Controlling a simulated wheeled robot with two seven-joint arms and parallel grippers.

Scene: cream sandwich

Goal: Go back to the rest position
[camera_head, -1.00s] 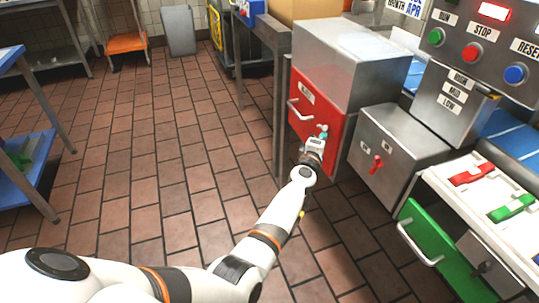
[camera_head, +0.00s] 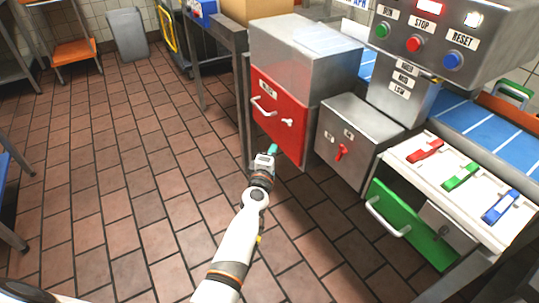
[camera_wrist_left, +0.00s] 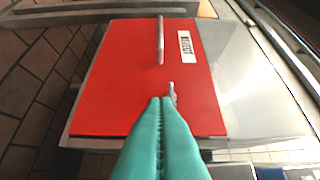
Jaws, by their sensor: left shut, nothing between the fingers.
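My left gripper (camera_head: 272,149) has teal fingers. It is shut and empty, in front of the red door (camera_head: 272,108) of a metal box, below and left of the door's small white lever (camera_head: 287,122). In the left wrist view the closed teal fingertips (camera_wrist_left: 161,101) point at the red door (camera_wrist_left: 120,85). The small lever (camera_wrist_left: 172,91) shows just past the tips, with a long bar handle (camera_wrist_left: 160,40) and a label (camera_wrist_left: 186,47) beyond. I cannot tell whether the tips touch the door. My right gripper is not in view.
Right of the red door stand a grey box with a red switch (camera_head: 341,152) and an open green drawer (camera_head: 405,224). Above are a white panel with red, green and blue clips and a control box with buttons (camera_head: 414,44). The tiled floor (camera_head: 120,160) at left is clear.

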